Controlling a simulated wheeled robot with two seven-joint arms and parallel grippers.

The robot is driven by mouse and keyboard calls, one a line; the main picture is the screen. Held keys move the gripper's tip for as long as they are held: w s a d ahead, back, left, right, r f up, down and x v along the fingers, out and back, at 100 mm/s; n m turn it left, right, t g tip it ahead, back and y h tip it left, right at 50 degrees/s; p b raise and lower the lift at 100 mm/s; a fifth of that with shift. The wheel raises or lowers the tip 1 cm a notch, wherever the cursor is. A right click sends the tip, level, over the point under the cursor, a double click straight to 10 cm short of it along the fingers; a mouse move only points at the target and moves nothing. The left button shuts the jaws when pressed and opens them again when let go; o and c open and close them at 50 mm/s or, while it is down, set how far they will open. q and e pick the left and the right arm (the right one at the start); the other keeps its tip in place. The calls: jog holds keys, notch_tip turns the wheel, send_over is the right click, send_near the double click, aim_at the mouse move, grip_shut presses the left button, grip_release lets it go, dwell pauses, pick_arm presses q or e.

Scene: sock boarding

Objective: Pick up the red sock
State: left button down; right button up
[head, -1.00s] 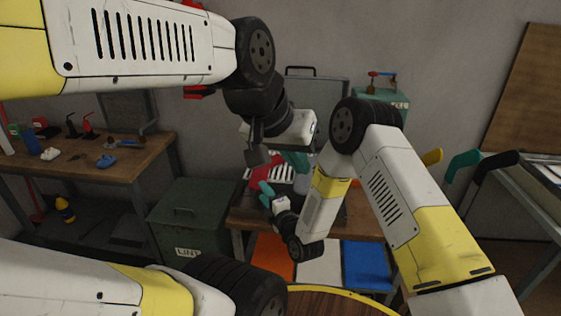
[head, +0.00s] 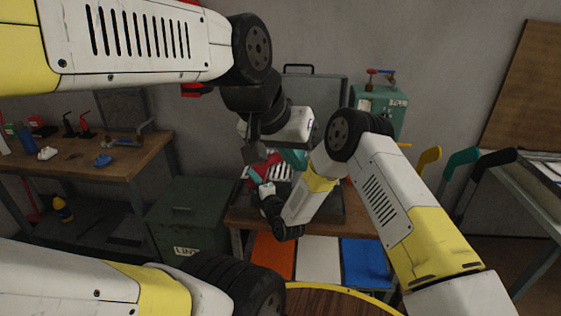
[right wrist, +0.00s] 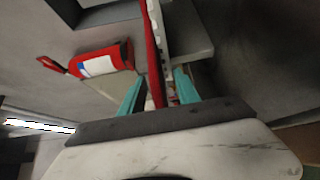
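A red piece with white stripes beside it, which looks like the red sock (head: 257,171), is in the middle of the head view above the small wooden table, partly hidden by my arms. In the right wrist view a narrow red strip of it (right wrist: 153,62) runs between the teal fingers of my right gripper (right wrist: 158,92). The fingers stand apart, with gaps beside the strip. In the head view my right gripper (head: 255,178) is low at the red piece.
Orange, white (head: 318,260) and blue (head: 366,263) panels lie at the small table's front. A green lint bin (head: 187,220) stands left of it. A workbench (head: 125,165) with small tools is further left. A red cylinder (right wrist: 102,62) shows in the right wrist view.

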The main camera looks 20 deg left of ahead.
grip_shut()
